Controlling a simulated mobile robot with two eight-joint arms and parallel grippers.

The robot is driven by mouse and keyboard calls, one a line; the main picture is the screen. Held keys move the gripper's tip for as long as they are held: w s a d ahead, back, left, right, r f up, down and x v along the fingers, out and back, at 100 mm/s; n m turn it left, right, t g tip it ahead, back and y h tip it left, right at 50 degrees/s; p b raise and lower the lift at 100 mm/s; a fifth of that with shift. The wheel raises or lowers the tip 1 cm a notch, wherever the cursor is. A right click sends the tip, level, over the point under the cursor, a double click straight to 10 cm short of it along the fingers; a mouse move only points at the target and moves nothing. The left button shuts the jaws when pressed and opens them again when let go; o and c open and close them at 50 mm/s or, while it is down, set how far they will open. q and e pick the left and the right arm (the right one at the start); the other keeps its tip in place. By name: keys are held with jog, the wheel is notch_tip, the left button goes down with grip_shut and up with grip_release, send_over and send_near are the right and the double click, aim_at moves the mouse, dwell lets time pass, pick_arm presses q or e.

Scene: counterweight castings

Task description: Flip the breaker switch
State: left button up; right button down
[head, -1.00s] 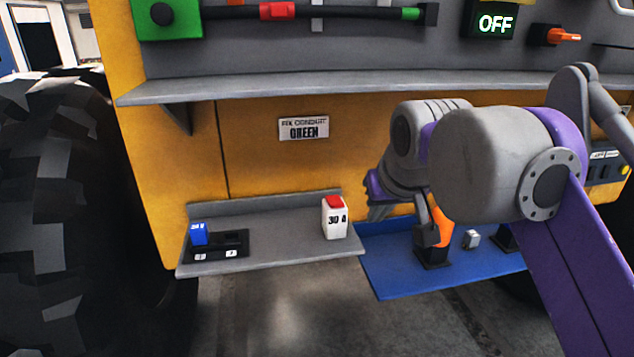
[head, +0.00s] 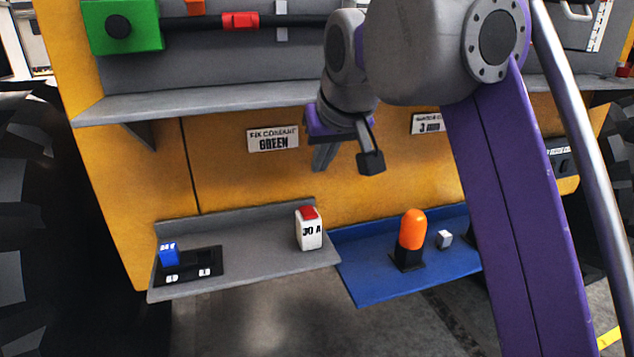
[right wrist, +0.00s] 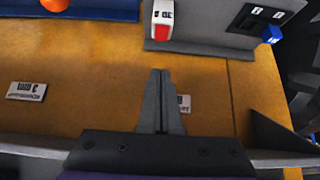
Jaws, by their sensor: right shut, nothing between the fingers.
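The OFF display and the orange lever beside it, which may be the breaker switch, are not visible now; my right arm covers part of the panel's upper right. My right gripper (head: 322,160) hangs above the grey lower shelf (head: 255,270), in front of the yellow panel, to the right of the GREEN sign (head: 272,139). In the right wrist view my right gripper (right wrist: 160,76) has its fingers together with nothing between them. It appears apart from the things on the shelves. My left gripper is not in view.
On the grey shelf stand a white 30 A block with a red top (head: 310,230) and a blue piece (head: 169,253) in a black socket base. The blue shelf (head: 385,290) holds an orange capped piece (head: 412,230) and a small grey cube (head: 444,239). An upper ledge (head: 200,105) juts out above.

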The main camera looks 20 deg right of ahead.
jog(key=b, duration=0.2)
send_over(309, 211)
jog(key=s, duration=0.3)
notch_tip(309, 211, down, 7)
jog(key=f, duration=0.1)
jog(key=f+b, duration=0.1)
jog(key=f, duration=0.1)
jog(key=shift+w, duration=0.35)
jog(key=shift+s+f, duration=0.35)
jog(key=shift+f, duration=0.25)
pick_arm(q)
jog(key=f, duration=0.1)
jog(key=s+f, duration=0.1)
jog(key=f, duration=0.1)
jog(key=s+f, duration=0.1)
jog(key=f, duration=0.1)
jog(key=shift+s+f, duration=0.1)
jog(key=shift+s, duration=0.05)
pick_arm(e)
jog(key=shift+w, duration=0.1)
jog(key=shift+w, duration=0.1)
